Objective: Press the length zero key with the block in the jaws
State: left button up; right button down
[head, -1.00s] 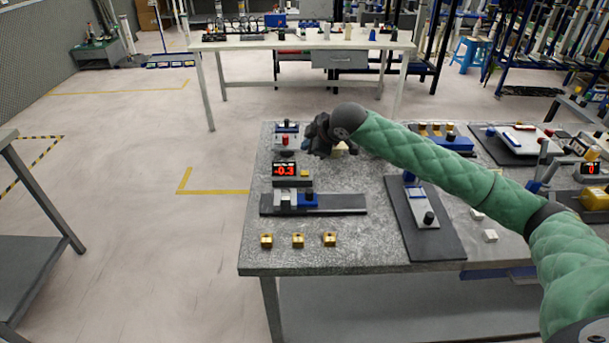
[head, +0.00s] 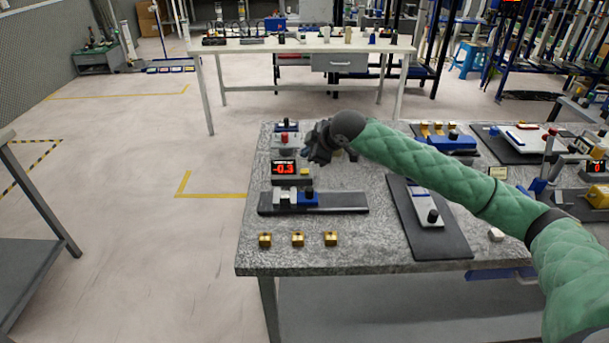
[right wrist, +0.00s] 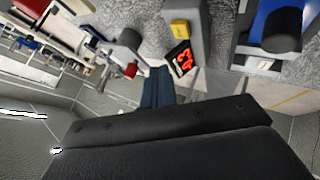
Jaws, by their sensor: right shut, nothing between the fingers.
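The length readout (head: 284,168) shows -0.3 in red, and its yellow key (head: 304,172) is on the right side of the same box. The readout (right wrist: 180,56) and the yellow key (right wrist: 180,28) also show in the right wrist view. My right gripper (head: 312,158) is above and just behind the readout box in the head view. Its fingers (right wrist: 157,84) are shut with no block between them, and they appear apart from the key. My left gripper is not in view.
Several brass blocks, one of them at the left (head: 265,240), lie along the front of the granite table (head: 300,258). A gauge with a blue slide (head: 308,197) stands before the readout. A red-knobbed device (head: 285,138) is behind it. A dark plate (head: 440,238) lies to the right.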

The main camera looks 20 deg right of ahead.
aim_at(308, 172)
jog(key=shift+f, duration=0.4)
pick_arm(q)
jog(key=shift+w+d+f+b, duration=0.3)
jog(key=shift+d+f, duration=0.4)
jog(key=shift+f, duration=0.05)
pick_arm(e)
jog(key=shift+f, duration=1.3)
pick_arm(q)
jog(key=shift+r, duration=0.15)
pick_arm(e)
jog(key=shift+f, duration=0.1)
jog(key=shift+f+p, duration=0.15)
jog(key=shift+p, duration=0.15)
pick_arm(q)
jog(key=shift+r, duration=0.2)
pick_arm(e)
jog(key=shift+f, duration=0.15)
